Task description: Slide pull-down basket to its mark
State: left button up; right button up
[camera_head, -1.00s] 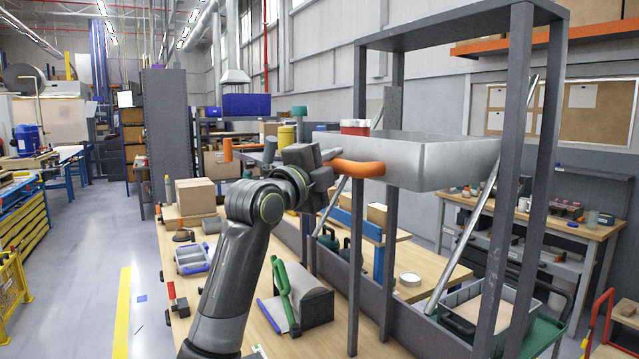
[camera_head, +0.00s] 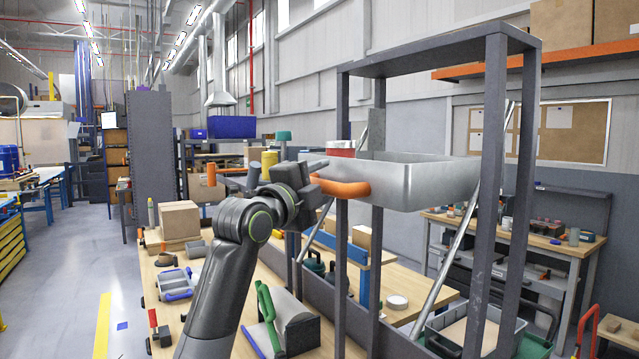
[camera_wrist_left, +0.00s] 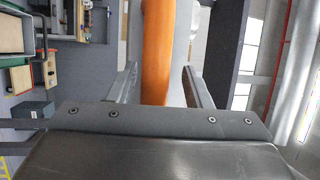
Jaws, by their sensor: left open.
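The pull-down basket is a pale metal tray (camera_head: 425,187) hanging between the posts of a dark grey frame (camera_head: 492,190). Its orange handle (camera_head: 343,188) sticks out at the front left. My left gripper (camera_head: 312,177) is at the handle's left end in the head view. In the left wrist view the orange handle (camera_wrist_left: 157,45) runs between the two fingers (camera_wrist_left: 160,85) of the gripper, with gaps on both sides. The jaws are open. I cannot make out a mark for the basket. My right gripper is out of view.
A workbench (camera_head: 405,318) lies below, with a green-handled tool (camera_head: 268,310), a tape roll (camera_head: 397,302) and a cardboard box (camera_head: 180,220). A diagonal strut (camera_head: 450,245) runs beside the right post.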

pick_arm(q)
jog(key=shift+s+a+f, duration=0.15)
jog(key=shift+s+a, duration=0.05)
jog(key=b+v, duration=0.8)
jog(key=v, duration=0.8)
jog(key=shift+s+a, duration=0.25)
jog(key=shift+s, duration=0.1)
